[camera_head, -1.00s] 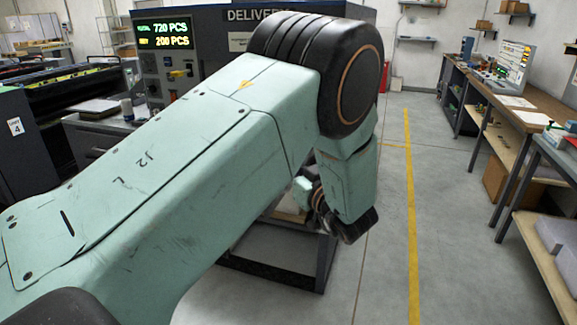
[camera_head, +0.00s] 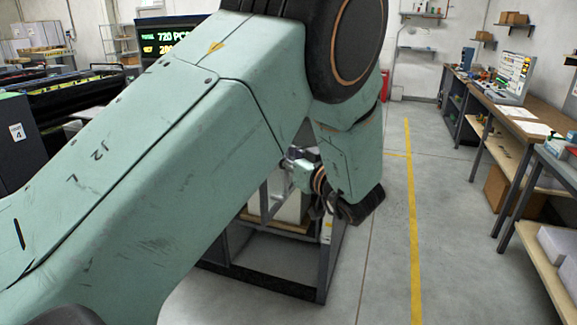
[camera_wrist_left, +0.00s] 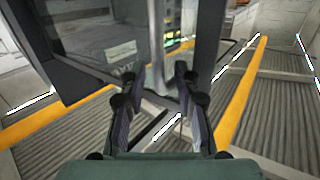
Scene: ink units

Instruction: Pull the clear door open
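My left arm crosses the head view from the left and hides much of the machine. Its left gripper (camera_head: 318,205) is low in front of the machine's stand, partly hidden by my wrist. In the left wrist view the two dark fingers (camera_wrist_left: 156,92) stand apart with a visible gap. A see-through panel in a dark frame, seemingly the clear door (camera_wrist_left: 98,32), lies just beyond them, its lower corner near the fingertips. In the head view the door is mostly hidden. My right gripper is not seen.
The grey-framed stand (camera_head: 270,283) is below my arm. A green display (camera_head: 160,40) shows behind it. A yellow floor line (camera_head: 412,220) runs along clear floor to the right. Workbenches (camera_head: 525,115) line the right side.

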